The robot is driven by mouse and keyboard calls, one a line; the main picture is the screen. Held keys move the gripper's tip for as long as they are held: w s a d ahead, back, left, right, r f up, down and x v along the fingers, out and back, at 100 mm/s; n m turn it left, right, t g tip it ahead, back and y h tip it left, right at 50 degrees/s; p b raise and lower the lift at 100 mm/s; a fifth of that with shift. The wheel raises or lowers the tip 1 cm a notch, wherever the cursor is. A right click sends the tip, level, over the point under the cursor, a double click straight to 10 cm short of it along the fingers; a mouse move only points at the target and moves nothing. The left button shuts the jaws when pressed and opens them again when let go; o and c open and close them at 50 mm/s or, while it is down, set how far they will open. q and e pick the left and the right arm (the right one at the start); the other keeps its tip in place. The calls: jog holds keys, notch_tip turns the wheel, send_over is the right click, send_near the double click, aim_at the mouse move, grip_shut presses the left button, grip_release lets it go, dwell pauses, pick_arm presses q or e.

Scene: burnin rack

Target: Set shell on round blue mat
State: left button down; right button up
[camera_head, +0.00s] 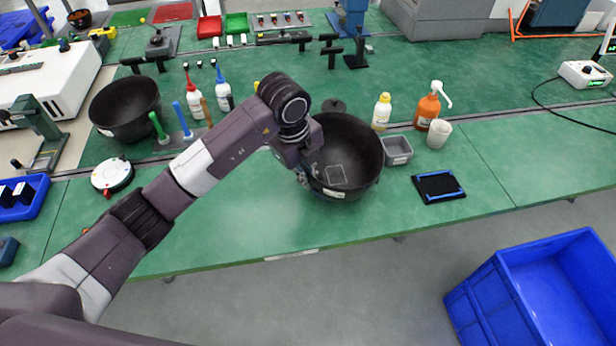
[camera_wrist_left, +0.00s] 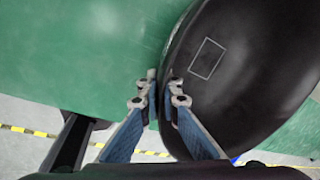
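A black, bowl-like shell (camera_head: 362,150) is at the middle of the green bench, its open side up and a small square outline inside. In the left wrist view the shell (camera_wrist_left: 260,65) fills the right side. My left gripper (camera_head: 304,176) is at the shell's near-left rim. In the wrist view its fingertips (camera_wrist_left: 163,84) are close together on both sides of the rim, pinching it. I cannot tell whether the shell is lifted off the bench. I see no round blue mat. My right gripper is not in view.
A second black bowl (camera_head: 122,110) stands at the left. A grey tray (camera_head: 397,150), white cup (camera_head: 439,134), orange bottle (camera_head: 427,108) and black-and-blue pad (camera_head: 438,187) are right of the shell. A blue crate (camera_head: 560,290) is on the floor.

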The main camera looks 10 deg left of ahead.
pick_arm(q)
jog(key=shift+f, duration=0.35)
jog(key=shift+f, duration=0.2)
jog(key=c, duration=2.2)
grip_release()
jog(key=shift+o, duration=0.2)
jog(key=shift+r, duration=0.1)
